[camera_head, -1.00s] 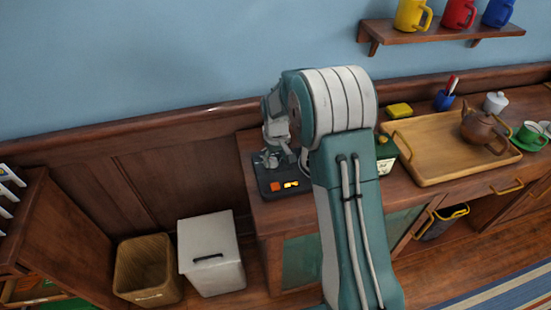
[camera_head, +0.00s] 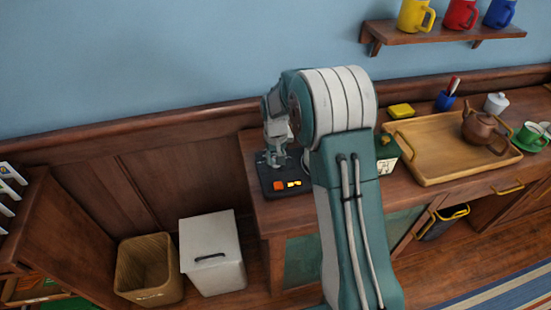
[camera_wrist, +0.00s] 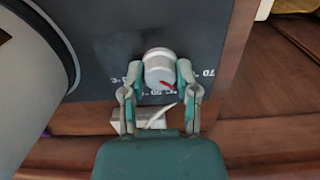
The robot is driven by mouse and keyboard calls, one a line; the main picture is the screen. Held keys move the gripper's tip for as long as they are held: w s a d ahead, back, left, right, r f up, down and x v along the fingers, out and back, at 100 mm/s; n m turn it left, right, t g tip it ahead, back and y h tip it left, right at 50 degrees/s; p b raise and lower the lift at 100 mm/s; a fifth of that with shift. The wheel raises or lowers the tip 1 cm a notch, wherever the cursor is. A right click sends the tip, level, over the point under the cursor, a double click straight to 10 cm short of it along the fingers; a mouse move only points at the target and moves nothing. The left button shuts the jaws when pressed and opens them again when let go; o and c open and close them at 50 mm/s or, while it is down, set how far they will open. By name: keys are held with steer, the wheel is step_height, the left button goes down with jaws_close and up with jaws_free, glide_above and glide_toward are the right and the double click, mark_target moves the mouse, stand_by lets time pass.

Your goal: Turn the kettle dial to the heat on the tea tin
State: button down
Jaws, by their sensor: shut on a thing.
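The kettle base (camera_head: 284,183) is a dark panel at the left end of the counter, with an orange part and a yellow display. In the wrist view the panel (camera_wrist: 105,50) carries a round grey dial (camera_wrist: 158,66) with a red pointer. White temperature marks sit around it; "70" reads at its right, others are partly hidden. My gripper (camera_wrist: 159,78) is shut on the dial, one finger on each side. It also shows over the base in the head view (camera_head: 279,158). The tea tin (camera_head: 387,157) is green and cream, partly hidden behind my arm; its print cannot be read.
A large pale rounded body (camera_wrist: 28,80) stands close at the left in the wrist view. A wooden tray (camera_head: 437,165) with a brown teapot (camera_head: 479,131) lies to the right. A yellow block (camera_head: 401,111) sits behind the tray.

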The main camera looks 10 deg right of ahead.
steer(key=m, duration=0.5)
steer(key=shift+f, duration=0.1)
stand_by(0.4)
steer(key=shift+c, duration=1.8)
jaws_free()
step_height(320, 180, up, 12)
steer(key=shift+a, duration=0.1)
